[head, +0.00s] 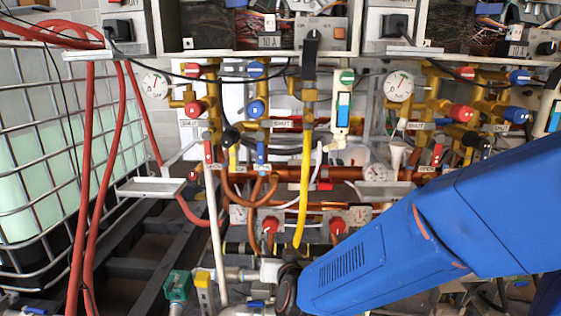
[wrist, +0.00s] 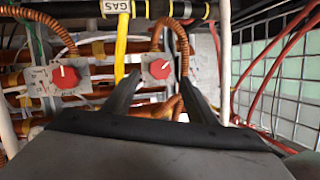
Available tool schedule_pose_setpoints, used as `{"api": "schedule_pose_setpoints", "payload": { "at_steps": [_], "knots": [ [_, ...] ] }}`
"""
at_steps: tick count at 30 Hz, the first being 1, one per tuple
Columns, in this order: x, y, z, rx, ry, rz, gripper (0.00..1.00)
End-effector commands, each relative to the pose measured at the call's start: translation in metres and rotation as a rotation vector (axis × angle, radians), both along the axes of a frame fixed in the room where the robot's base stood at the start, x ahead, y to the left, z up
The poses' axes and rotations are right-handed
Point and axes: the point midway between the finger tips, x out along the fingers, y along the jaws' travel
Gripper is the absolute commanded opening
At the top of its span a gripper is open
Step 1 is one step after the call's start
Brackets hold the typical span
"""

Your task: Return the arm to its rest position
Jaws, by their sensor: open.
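My arm (head: 390,246) is blue and reaches in from the right in the head view, low in front of the pipework. My gripper (wrist: 160,72) shows in the wrist view with its two dark fingers apart and nothing held between them. A red knob (wrist: 161,69) on a pale plate appears between the fingertips; whether they touch it I cannot tell. A second red knob (wrist: 67,77) is to the left, clear of the fingers. In the head view the fingers are not clearly visible near the arm's lower end.
Brass valves and copper pipes (head: 345,173) fill the wall ahead. A yellow gas hose (head: 304,190) hangs at the middle. Red hoses (head: 90,190) and a caged white tank (head: 40,160) stand at the left. A pale upright pipe (head: 214,235) is left of the arm's end.

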Motion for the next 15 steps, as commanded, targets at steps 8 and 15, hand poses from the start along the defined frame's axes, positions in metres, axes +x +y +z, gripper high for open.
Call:
{"api": "schedule_pose_setpoints", "payload": {
  "at_steps": [8,15],
  "knots": [
    [-0.014,-0.047,0.028,0.037,0.163,0.114,0.52],
    [-0.053,-0.099,0.04,-0.004,0.309,0.175,0.52]
  ]
}}
